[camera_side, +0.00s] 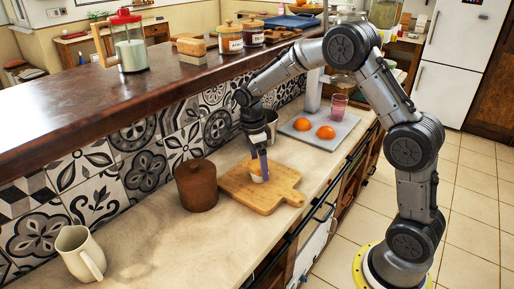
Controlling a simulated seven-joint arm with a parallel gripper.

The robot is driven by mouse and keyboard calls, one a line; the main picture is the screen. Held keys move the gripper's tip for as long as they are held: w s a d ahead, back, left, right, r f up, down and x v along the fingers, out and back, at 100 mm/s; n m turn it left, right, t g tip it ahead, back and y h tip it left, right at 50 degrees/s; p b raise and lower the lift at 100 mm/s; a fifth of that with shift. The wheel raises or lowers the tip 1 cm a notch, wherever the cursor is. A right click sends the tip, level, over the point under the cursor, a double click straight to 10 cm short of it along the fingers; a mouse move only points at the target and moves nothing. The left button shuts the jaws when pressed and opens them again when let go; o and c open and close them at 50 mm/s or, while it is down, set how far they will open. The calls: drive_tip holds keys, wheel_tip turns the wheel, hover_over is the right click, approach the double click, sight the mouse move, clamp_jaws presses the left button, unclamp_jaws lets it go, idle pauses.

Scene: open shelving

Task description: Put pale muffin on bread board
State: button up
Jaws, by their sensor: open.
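The bread board (283,193) is a light wooden board with a handle, lying flat on the counter. The pale muffin (255,174), with a tan top and a whitish side, shows over the middle of the board and appears to rest on it. My gripper (261,168) points down at the muffin with its jaws open. A finger covers part of the muffin's right side. I cannot tell whether the fingers touch it.
A brown lidded pot (196,187) stands just left of the board. A grey tray (338,134) with two orange items lies to the right, with a pink glass (338,104) beyond. A metal container is partly hidden behind my gripper. A cream pitcher (80,252) stands front left.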

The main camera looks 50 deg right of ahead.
sight(255, 163)
drive_tip(key=r, duration=0.6)
drive_tip(key=a+r, duration=0.1)
drive_tip(key=r, duration=0.2)
drive_tip(key=shift+w+r, duration=0.3)
drive_tip(key=shift+w, duration=0.05)
drive_tip(key=s+a+r+n+t, duration=0.35)
drive_tip(key=s+r+n, duration=0.55)
drive_tip(key=s+n, duration=0.4)
drive_tip(key=s+a+f+n+t, duration=0.1)
drive_tip(key=s+n, duration=0.5)
drive_tip(key=s, duration=0.1)
drive_tip(key=s+a+f+n+t+y, duration=0.1)
drive_tip(key=s+a+f+n+t, duration=0.1)
drive_tip(key=s+n, duration=0.3)
drive_tip(key=shift+s+a+f+n, duration=0.25)
drive_tip(key=shift+s+n, duration=0.15)
drive_tip(key=shift+s, duration=0.55)
